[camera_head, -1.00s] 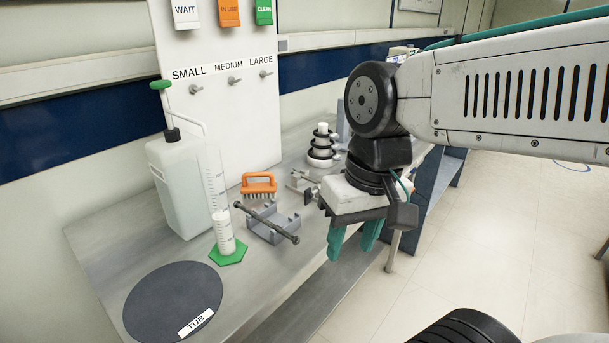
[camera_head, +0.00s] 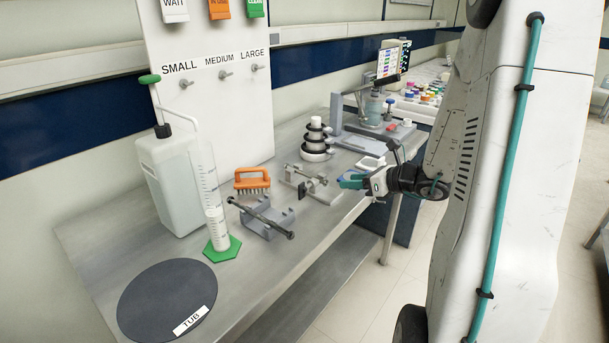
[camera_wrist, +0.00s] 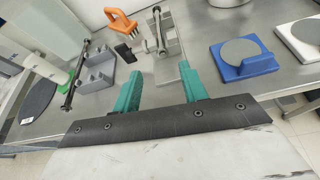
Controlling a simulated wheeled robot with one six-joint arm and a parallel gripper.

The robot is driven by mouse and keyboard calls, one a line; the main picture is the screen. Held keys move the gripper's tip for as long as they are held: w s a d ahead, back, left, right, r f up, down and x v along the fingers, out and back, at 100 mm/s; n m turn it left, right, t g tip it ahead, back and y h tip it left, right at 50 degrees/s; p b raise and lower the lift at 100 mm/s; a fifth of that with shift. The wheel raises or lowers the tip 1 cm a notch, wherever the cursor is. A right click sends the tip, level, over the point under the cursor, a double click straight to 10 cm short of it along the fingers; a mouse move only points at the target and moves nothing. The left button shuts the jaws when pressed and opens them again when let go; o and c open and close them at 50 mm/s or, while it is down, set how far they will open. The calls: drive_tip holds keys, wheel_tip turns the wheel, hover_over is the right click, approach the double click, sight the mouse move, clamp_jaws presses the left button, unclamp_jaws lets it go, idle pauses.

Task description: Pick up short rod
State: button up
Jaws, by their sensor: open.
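A dark rod with knobbed ends (camera_head: 262,217) lies across a grey cradle (camera_head: 250,226) on the bench. The rod also shows at the left in the wrist view (camera_wrist: 74,76). I cannot tell its length class, and no other loose rod is clear. My gripper (camera_head: 352,181) is at the bench's front edge, right of the rod and apart from it. Its teal fingers point left over the bench. In the wrist view my gripper (camera_wrist: 159,72) is open and empty, with a metal clamp device (camera_wrist: 167,40) ahead between the fingers.
A stack of black and white rings (camera_head: 315,143) is further back. A blue holder (camera_wrist: 243,62) is right of my gripper. A dark tub mat (camera_head: 150,300) lies at front left.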

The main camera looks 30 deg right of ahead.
sight(328, 183)
drive_tip(key=x, duration=0.7)
drive_tip(key=shift+w+d+f, duration=0.1)
drive_tip(key=shift+w+f, duration=0.05)
drive_tip(key=shift+f, duration=0.2)
clamp_jaws()
